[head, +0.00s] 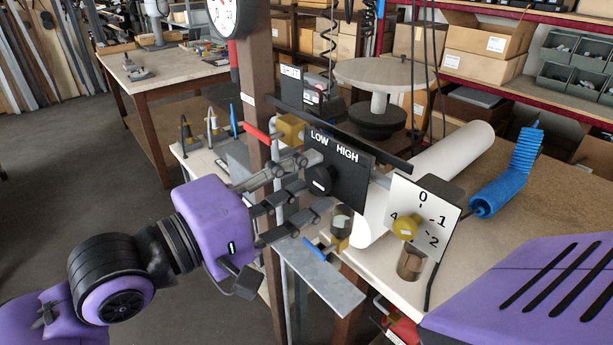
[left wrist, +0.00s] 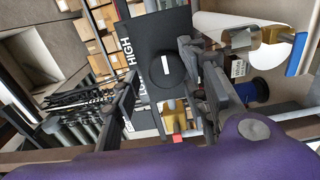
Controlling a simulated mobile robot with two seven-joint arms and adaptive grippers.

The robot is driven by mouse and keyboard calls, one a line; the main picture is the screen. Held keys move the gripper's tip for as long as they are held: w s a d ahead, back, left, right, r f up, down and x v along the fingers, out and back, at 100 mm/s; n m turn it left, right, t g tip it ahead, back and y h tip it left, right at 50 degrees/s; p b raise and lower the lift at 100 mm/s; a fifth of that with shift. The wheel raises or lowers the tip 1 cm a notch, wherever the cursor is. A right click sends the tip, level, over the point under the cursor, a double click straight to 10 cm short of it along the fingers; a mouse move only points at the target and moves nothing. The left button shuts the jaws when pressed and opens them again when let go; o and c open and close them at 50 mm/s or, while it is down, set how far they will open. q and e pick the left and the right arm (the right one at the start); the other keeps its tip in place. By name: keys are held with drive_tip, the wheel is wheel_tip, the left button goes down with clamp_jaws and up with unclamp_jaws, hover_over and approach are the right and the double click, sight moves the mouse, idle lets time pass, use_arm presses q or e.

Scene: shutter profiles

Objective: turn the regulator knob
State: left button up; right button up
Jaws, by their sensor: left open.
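A black plate marked LOW and HIGH (head: 345,158) carries a round black knob (head: 320,180) with a white pointer mark. The knob (left wrist: 166,66) also shows in the left wrist view, between and beyond the fingers. I cannot tell which is the regulator knob. My left gripper (head: 306,184) is open in front of the black knob, its fingers on either side; contact is unclear. It also shows in the left wrist view (left wrist: 158,85). My right gripper is out of view.
A brass block (head: 290,128) with a red handle (head: 262,133) sits left of the black plate. A small grey shelf (head: 325,282) juts out below my gripper. A white roll (head: 435,165) and a blue coiled hose (head: 512,178) lie on the bench behind. A brown post (head: 257,75) stands close by.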

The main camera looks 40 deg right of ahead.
use_arm(q)
drive_tip(key=shift+d, duration=0.25)
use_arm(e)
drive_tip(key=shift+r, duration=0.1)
use_arm(q)
drive_tip(key=c, duration=1)
drive_tip(key=shift+o, duration=0.2)
drive_tip(key=shift+r, duration=0.1)
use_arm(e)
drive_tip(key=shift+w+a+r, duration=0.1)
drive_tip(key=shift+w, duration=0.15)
